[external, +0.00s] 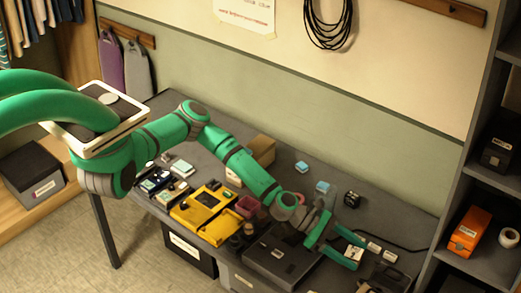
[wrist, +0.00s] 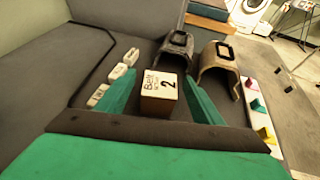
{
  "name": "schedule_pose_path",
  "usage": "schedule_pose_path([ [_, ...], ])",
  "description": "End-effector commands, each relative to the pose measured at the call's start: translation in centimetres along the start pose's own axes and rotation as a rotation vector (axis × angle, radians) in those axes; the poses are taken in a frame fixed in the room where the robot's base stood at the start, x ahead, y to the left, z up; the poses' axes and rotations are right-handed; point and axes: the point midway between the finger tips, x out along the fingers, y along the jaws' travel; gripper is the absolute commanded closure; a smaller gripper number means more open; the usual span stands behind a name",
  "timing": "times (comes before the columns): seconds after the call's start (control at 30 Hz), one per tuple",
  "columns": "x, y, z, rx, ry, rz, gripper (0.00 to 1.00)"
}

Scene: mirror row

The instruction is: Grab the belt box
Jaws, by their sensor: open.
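The belt box (wrist: 158,94) is a small tan box with a white top marked "Belt" and "2". In the wrist view it stands between the two green fingers of my gripper (wrist: 160,86), closer to the left finger. My gripper is open, with a gap showing on the right side of the box. In the external view the pale belt box (external: 354,254) shows between the fingertips of my gripper (external: 359,256), low over the right part of the table. I cannot tell whether either finger touches the box.
Small white labelled blocks (wrist: 115,74) lie to the left in the wrist view. A dark case (external: 283,258) and yellow trays (external: 203,205) sit on the table (external: 390,209). A shelf with an orange box (external: 470,231) stands right.

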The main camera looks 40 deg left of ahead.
Motion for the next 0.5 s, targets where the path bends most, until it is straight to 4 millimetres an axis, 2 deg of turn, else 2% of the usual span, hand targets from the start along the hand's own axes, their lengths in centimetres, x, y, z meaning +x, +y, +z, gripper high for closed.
schedule_pose_path([
  [0.17,-0.01,0.01,0.0,0.0,0.0,0.0,0.39],
  [0.3,-0.03,0.01,-0.01,0.0,0.0,0.0,0.73],
  [0.37,-0.04,0.01,-0.01,0.0,0.0,0.0,0.85],
  [0.5,-0.04,0.02,0.01,0.0,0.0,0.0,0.85],
])
